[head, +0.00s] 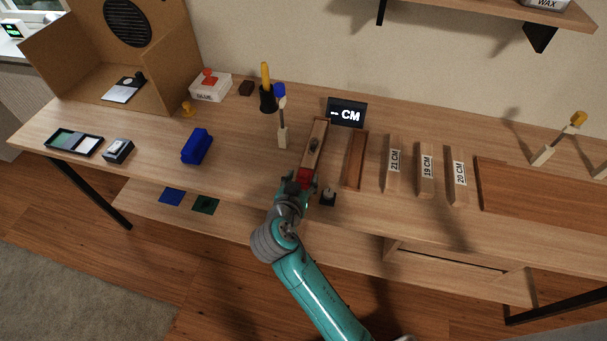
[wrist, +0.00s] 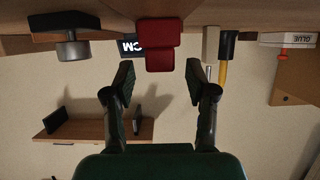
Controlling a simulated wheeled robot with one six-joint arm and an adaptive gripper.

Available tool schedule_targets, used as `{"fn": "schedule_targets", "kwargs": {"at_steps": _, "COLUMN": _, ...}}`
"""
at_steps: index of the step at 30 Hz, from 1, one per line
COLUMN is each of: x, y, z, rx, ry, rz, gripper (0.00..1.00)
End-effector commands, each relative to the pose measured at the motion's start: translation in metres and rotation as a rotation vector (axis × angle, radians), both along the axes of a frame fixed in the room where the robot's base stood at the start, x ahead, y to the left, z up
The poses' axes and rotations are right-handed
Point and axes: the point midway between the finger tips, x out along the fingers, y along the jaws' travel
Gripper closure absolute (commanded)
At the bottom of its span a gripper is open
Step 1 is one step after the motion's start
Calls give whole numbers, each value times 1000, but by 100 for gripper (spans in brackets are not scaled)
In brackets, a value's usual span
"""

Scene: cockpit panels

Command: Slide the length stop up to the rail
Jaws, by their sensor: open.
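A red block (head: 304,177), which looks like the length stop, sits at the near end of a narrow wooden track (head: 321,132) with a dark knob on it. In the wrist view, which is upside down, the red block (wrist: 160,52) shows two stacked red parts just beyond my fingertips. My gripper (head: 298,185) is at the table's front edge, close to the block. In the wrist view my gripper (wrist: 158,80) is open, with one finger to each side of the block's line and nothing between them. I cannot tell which part is the rail.
A display reading "-- CM" (head: 346,113) stands behind the track. A brown strip (head: 356,160) and blocks marked 21, 19 (head: 426,170) and 20 CM lie to the right. A small black-based part (head: 328,198) is right of my gripper. A blue block (head: 197,146) lies left.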

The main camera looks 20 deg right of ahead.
Motion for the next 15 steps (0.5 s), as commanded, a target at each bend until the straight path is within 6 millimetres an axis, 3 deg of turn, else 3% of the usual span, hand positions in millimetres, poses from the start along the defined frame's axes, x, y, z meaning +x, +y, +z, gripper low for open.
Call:
{"fn": "schedule_targets", "kwargs": {"at_steps": 6, "x": 16, "y": -11, "z": -8, "rx": -1, "ry": 0, "rz": 0, "gripper": 44}}
{"fn": "schedule_targets", "kwargs": {"at_steps": 15, "x": 19, "y": -13, "z": -10, "rx": 0, "ry": 0, "rz": 1, "gripper": 44}}
